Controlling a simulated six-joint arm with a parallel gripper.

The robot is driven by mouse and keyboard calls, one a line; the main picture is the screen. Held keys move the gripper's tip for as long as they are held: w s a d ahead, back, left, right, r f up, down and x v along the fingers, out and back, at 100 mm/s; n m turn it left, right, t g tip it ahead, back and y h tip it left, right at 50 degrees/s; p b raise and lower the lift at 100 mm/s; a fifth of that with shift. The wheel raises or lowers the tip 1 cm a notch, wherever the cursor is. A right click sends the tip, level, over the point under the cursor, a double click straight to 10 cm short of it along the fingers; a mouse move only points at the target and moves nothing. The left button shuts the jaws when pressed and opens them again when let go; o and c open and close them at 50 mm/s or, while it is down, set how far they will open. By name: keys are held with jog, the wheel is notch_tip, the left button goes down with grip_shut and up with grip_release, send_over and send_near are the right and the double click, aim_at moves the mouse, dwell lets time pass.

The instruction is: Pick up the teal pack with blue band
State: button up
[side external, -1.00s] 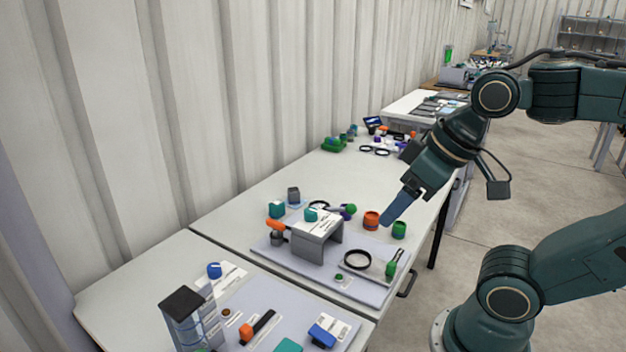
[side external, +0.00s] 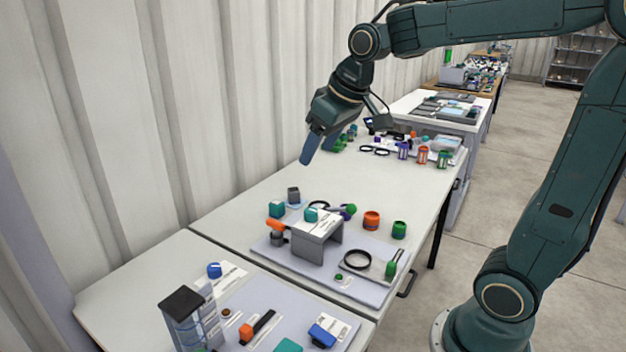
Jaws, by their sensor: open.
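Several teal pieces show, and none has a blue band I can make out at this size. One teal block (side external: 276,209) stands on the table behind the grey stand. A second teal block (side external: 310,215) sits on top of the grey stand (side external: 318,243). A third teal piece (side external: 288,345) is partly cut off by the bottom edge. My gripper (side external: 310,150) is open and empty. It hangs above the far left part of the table, fingers pointing down, well clear of all the teal pieces. I cannot tell which piece is the named pack.
Orange (side external: 371,220) and green (side external: 399,229) containers stand right of the grey stand. A black ring (side external: 357,260) lies in front. A clear, dark-topped box (side external: 187,316) stands at the near left. The corrugated wall (side external: 120,130) borders the table. The table's middle is fairly clear.

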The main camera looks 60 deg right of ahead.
jog(key=w+d+f, duration=0.3)
jog(key=w+d, duration=0.2)
jog(key=w, duration=0.2)
jog(key=w+d+f, duration=0.3)
jog(key=w+d, duration=0.1)
jog(key=w, duration=0.4)
jog(key=w+d+f, duration=0.8)
jog(key=d+f, duration=0.3)
jog(key=f, duration=0.2)
jog(key=shift+w+d+g, duration=0.2)
jog(key=shift+w+g, duration=0.05)
jog(key=shift+g, duration=0.05)
jog(key=shift+f, duration=0.2)
send_over(277, 203)
jog(key=s, duration=0.2)
notch_tip(277, 203, down, 8)
jog(key=shift+r, duration=0.15)
jog(key=shift+x, duration=2.6)
jog(key=shift+s, duration=0.15)
jog(key=shift+c, duration=0.2)
